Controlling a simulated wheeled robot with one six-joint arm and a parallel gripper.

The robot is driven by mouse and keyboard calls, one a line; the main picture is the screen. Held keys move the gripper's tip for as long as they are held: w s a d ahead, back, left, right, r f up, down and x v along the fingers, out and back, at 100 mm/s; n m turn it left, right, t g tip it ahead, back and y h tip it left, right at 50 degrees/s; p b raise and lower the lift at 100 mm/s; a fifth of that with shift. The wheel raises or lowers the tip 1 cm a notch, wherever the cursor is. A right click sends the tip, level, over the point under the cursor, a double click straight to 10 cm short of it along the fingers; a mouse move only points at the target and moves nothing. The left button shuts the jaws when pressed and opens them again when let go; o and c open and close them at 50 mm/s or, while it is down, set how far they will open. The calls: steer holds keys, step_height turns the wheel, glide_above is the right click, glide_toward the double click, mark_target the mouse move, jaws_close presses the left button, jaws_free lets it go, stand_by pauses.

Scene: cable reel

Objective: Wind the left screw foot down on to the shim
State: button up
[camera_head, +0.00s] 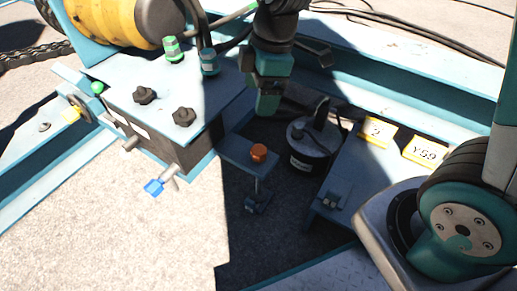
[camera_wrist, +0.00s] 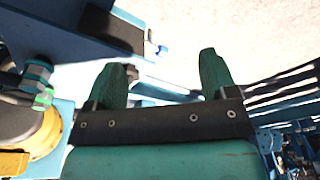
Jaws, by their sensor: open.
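An orange knob (camera_head: 259,152) sits on top of a blue bracket plate (camera_head: 236,150) in the middle of the head view. A thin screw (camera_head: 257,187) runs down from it to a small dark blue foot (camera_head: 258,202) near the ground, in shadow. I cannot make out a separate shim there. My gripper (camera_head: 268,102) hangs above and just behind the knob, apart from it. In the wrist view its two green fingers (camera_wrist: 163,76) stand wide apart with nothing between them. The knob is not identifiable in the wrist view.
A box with black knobs (camera_head: 145,95) and a blue-tipped valve (camera_head: 154,187) stands to the left. A black canister (camera_head: 312,140) stands right of the bracket. Yellow labels (camera_head: 425,151) lie on a blue beam at right. Pale ground at lower left is clear.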

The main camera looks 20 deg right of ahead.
mark_target(259, 149)
steer(key=w+d+f+n+h, duration=0.25)
steer(key=w+f+n, duration=0.6)
steer(key=f, duration=0.45)
steer(key=f+b, duration=0.3)
steer(key=f, duration=0.3)
steer(key=f+b, duration=0.2)
steer(key=f, duration=0.3)
steer(key=f+b, duration=0.3)
steer(key=f, duration=0.3)
steer(key=shift+w+d+f+b, duration=0.2)
steer(key=shift+d+f+b, duration=0.1)
steer(key=shift+f, duration=0.05)
steer(key=c, duration=0.9)
